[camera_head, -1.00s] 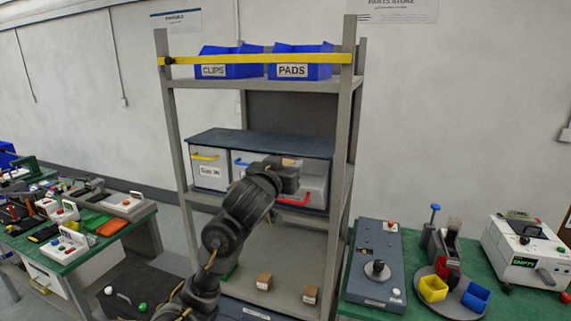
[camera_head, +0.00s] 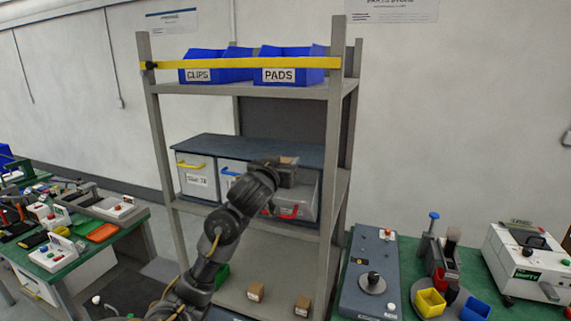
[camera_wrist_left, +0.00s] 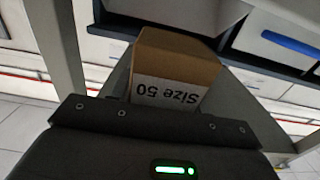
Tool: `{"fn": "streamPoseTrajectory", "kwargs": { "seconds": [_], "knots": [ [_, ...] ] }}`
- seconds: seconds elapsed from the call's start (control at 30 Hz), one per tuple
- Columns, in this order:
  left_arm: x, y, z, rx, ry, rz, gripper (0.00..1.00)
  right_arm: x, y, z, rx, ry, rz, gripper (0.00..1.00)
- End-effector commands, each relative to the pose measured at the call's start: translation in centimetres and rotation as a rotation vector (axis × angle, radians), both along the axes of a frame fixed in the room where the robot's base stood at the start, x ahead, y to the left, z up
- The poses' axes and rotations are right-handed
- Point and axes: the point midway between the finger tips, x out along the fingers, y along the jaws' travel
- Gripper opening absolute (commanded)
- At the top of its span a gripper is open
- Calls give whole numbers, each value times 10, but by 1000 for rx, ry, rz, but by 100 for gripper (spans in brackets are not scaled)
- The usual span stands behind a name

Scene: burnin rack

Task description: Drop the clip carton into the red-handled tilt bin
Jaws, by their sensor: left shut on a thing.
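My left gripper (camera_head: 284,175) is shut on a brown carton (camera_wrist_left: 175,70) with a "Size 50" label, upside down in the left wrist view. The carton's top (camera_head: 288,160) shows just above the gripper in the head view. The red-handled tilt bin (camera_head: 309,190) is the right one of three bins on the rack's middle shelf. Its red handle (camera_head: 288,212) hangs lower than the other handles, and its front seems tilted outward. In the head view the gripper and carton overlap the bin's upper part; their exact gap is unclear. My right gripper is not in view.
A yellow-handled bin (camera_head: 197,178) and a blue-handled bin (camera_head: 228,172) stand left of it, under a dark top panel (camera_head: 245,147). A rack post (camera_head: 330,170) stands close on the right. Two cartons (camera_head: 256,292) (camera_head: 302,306) sit on the bottom shelf.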

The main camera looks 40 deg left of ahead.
Motion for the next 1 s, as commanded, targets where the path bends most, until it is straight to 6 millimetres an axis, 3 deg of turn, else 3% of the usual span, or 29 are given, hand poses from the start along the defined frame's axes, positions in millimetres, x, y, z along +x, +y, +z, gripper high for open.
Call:
{"fn": "streamPoseTrajectory", "kwargs": {
  "seconds": [0.37,0.4,0.57,0.87,1.0],
  "knots": [
    [5,-4,0,0,0,-9,22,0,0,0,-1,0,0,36],
    [5,-4,0,0,0,-9,51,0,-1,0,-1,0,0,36],
    [5,-4,0,0,0,-8,72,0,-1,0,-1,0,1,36],
    [3,-3,0,0,0,-6,72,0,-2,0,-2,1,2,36],
    [1,-12,0,0,0,-13,72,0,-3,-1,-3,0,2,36]
  ]
}}
